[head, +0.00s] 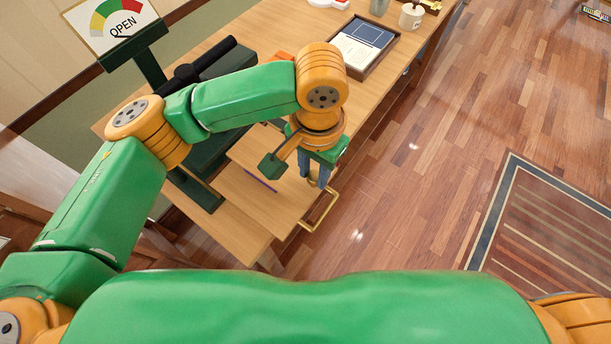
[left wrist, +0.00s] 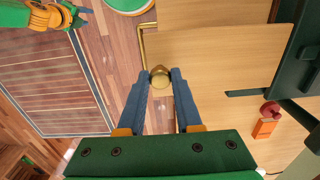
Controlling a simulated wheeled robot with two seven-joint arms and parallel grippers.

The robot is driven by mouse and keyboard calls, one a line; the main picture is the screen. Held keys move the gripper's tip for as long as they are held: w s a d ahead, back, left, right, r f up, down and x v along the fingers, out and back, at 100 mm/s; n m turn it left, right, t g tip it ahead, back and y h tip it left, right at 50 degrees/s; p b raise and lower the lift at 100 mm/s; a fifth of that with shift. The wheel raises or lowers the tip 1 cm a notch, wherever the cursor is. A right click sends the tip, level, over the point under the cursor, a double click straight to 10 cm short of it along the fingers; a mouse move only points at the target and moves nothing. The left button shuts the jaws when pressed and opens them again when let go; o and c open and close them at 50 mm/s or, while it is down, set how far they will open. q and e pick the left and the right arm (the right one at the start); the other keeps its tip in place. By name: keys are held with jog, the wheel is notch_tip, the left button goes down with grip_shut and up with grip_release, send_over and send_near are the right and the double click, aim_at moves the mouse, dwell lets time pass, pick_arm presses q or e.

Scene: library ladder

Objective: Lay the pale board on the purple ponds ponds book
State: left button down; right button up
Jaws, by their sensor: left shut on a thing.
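My left gripper (head: 318,180) points down at the table's right edge in the head view. In the left wrist view its fingers (left wrist: 160,78) are shut on a round brass knob (left wrist: 161,76). The pale board (left wrist: 220,60) appears as a flat light wood panel beside the fingers; I cannot tell its exact outline from the similar tabletop, nor see how the knob joins it. In the head view a thin purple strip (head: 260,180) shows left of the gripper, probably the edge of the purple book; its cover is hidden. My right gripper (left wrist: 82,14) shows small at the upper left.
A dark green press (head: 190,185) with a black handle stands left of the gripper. A brass rail (head: 320,215) juts from the table's right edge. An orange block (left wrist: 265,128) lies near the press. A framed tray (head: 362,45) and mug (head: 411,16) stand farther along.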

aim_at(306, 181)
pick_arm(q)
jog(key=f, duration=0.1)
jog(key=a+f, duration=0.1)
jog(key=f, duration=0.1)
jog(key=f+p, duration=0.1)
jog(key=shift+w+a+f, duration=0.2)
jog(key=shift+w+f, duration=0.15)
jog(key=shift+f, duration=0.2)
jog(key=c, duration=0.6)
grip_release()
notch_tip(306, 181, up, 12)
jog(key=shift+d+r+b, duration=0.1)
jog(key=shift+b, duration=0.35)
